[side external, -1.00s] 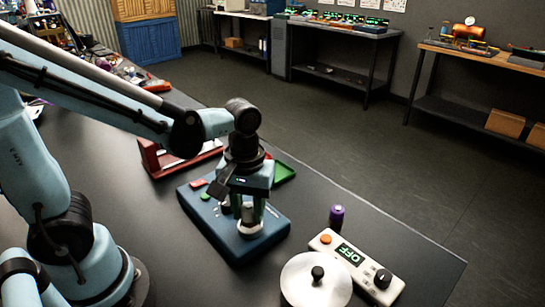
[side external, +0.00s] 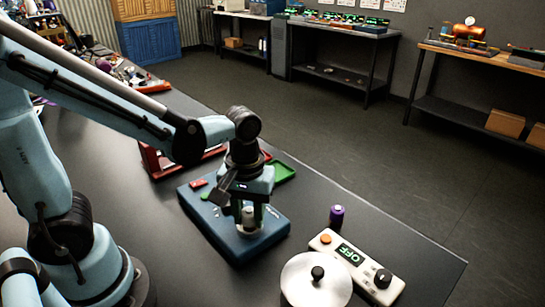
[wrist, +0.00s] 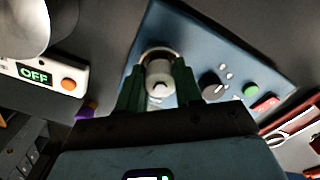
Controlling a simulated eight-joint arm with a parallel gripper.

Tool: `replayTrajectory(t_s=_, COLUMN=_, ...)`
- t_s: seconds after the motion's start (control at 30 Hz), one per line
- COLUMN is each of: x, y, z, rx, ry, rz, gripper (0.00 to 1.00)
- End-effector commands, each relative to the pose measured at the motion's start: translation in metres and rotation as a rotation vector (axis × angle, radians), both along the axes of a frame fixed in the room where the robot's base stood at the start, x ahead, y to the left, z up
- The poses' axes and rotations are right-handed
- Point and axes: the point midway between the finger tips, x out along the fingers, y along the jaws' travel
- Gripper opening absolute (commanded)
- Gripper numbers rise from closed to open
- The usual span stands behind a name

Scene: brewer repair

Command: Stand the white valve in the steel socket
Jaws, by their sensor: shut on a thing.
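My gripper (side external: 249,212) points down over the blue brewer base, its green fingers on either side of the white valve (side external: 248,217). The wrist view shows the valve (wrist: 159,80) between both fingers (wrist: 158,76), which are shut on it. The steel socket (wrist: 150,54) shows as a bright ring on the blue base, around the valve's far end. The valve looks roughly upright and lined up with the ring. The fingers partly hide the socket, and I cannot tell how deep the valve sits in it.
The blue base (side external: 238,252) also carries a dark knob (wrist: 211,84), a green button (wrist: 250,90) and a red switch (wrist: 265,104). A white control box reading OFF (side external: 326,240), a round steel lid (side external: 300,280) and a purple cylinder (side external: 337,215) stand to the right. A green tray (side external: 285,172) lies behind.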

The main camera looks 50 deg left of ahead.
Motion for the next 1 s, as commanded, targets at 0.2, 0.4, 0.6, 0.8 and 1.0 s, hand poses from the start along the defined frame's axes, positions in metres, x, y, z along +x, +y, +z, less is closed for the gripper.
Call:
replayTrajectory(t_s=0.2, x=0.0, y=0.0, z=-0.0009, rx=0.0, ry=0.0, rz=0.0, gripper=0.0)
replayTrajectory(t_s=0.4, x=-0.0001, y=0.0001, z=-0.0009, rx=0.0, ry=0.0, rz=0.0, gripper=0.0)
replayTrajectory(t_s=0.6, x=0.0, y=0.0, z=-0.0019, rx=0.0, ry=0.0, rz=0.0, gripper=0.0)
replayTrajectory(t_s=0.8, x=0.0, y=0.0, z=-0.0036, rx=0.0, ry=0.0, rz=0.0, gripper=0.0)
replayTrajectory(t_s=1.0, x=0.0, y=0.0, z=-0.005, rx=0.0, ry=0.0, rz=0.0, gripper=0.39)
